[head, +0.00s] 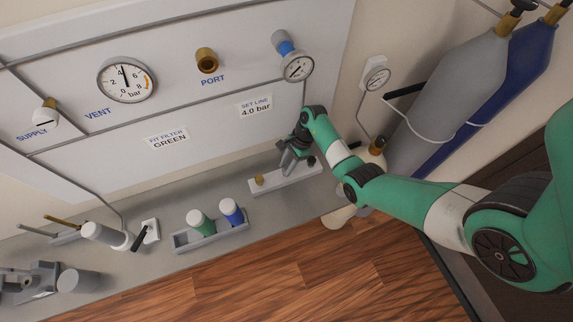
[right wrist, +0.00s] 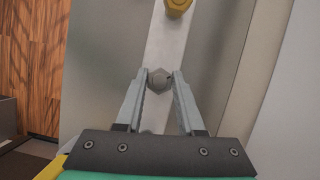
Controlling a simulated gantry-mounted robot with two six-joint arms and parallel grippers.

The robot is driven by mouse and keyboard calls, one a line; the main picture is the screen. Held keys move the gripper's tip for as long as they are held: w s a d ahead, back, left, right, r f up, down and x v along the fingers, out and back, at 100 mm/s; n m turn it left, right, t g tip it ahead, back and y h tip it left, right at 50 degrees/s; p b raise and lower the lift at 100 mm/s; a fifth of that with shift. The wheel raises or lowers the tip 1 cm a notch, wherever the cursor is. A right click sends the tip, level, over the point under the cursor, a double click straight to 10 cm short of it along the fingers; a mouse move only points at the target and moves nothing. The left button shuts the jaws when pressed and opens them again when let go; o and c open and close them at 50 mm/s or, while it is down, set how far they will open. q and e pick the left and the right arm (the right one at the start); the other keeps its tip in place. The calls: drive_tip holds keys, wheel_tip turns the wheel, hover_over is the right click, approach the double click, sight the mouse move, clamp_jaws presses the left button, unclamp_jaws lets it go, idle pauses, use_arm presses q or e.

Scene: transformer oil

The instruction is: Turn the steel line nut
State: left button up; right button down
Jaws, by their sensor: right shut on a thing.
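The steel line nut (right wrist: 159,80) is a small grey hex piece on a pale bar (right wrist: 166,42). In the right wrist view it sits between the fingertips of my right gripper (right wrist: 160,78), which is shut on it. In the head view, my right gripper (head: 287,163) points down at the same bar (head: 290,182), and the nut is hidden there. A brass nut (head: 258,180) stands at the bar's left end. It also shows in the right wrist view (right wrist: 178,6), beyond the fingertips. My left gripper is not in view.
The panel behind has a gauge (head: 127,79) and a brass port (head: 207,60). Gas cylinders (head: 450,95) stand at the right, near my arm.

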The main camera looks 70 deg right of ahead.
drive_tip(key=m+p, duration=0.2)
drive_tip(key=p, duration=0.1)
drive_tip(key=m+t+h+p, duration=0.1)
drive_tip(key=m+p, duration=0.1)
drive_tip(key=shift+s+r, duration=0.1)
drive_tip(key=shift+r, duration=0.2)
drive_tip(key=shift+a+m+h+p, duration=0.1)
drive_tip(key=shift+m+h+p, duration=0.3)
drive_tip(key=shift+m+p, duration=0.75)
drive_tip(key=shift+f+m+t+h+p, duration=0.2)
drive_tip(key=shift+m+t+h+p, duration=0.1)
drive_tip(key=shift+m+p, duration=0.35)
drive_tip(key=c, duration=0.5)
unclamp_jaws()
